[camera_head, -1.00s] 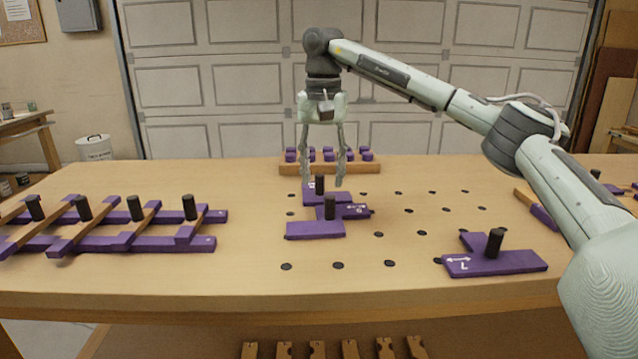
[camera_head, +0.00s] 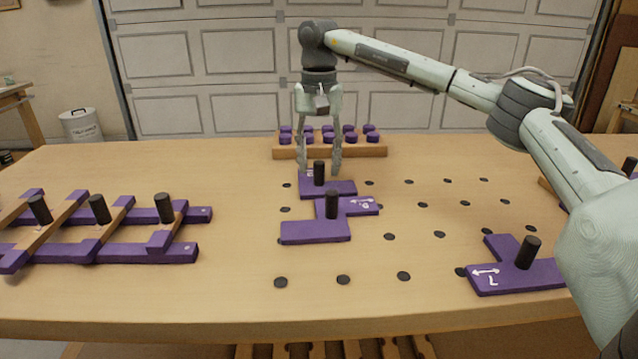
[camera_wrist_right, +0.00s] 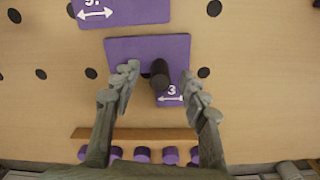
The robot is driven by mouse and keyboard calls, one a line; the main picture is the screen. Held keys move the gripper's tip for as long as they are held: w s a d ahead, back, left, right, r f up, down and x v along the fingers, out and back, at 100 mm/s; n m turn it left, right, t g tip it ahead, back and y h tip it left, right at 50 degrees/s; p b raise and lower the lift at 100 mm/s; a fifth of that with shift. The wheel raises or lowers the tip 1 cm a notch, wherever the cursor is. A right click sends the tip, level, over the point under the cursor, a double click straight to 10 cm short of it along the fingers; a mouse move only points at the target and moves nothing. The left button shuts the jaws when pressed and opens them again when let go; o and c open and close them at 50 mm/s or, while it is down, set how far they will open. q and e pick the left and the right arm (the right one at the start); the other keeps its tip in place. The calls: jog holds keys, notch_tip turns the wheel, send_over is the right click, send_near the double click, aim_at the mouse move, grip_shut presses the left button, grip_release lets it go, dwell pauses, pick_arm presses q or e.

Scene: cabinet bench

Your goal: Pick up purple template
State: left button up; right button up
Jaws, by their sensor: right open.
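My right gripper (camera_head: 321,171) is open over the rearmost purple template (camera_head: 340,188) in the middle of the bench. The template's black peg handle (camera_head: 319,173) stands upright between the fingers in the head view. In the right wrist view the open fingers (camera_wrist_right: 160,76) lie on either side of this handle (camera_wrist_right: 160,74), apart from it, over the template (camera_wrist_right: 130,52) marked with a 3-like sign and a double arrow. A second purple template (camera_head: 310,233) with a black peg lies just in front. A third template (camera_head: 510,278), marked L, lies at right. My left gripper is out of view.
A wooden rack (camera_head: 330,152) with several purple knobs stands just behind. A purple and wood frame (camera_head: 150,252) with several black pegs lies at left. Dark round holes dot the bench top (camera_head: 240,285), which is clear at front centre.

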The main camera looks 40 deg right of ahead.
jog(key=shift+f, duration=1.35)
grip_shut()
jog(key=shift+r, duration=0.15)
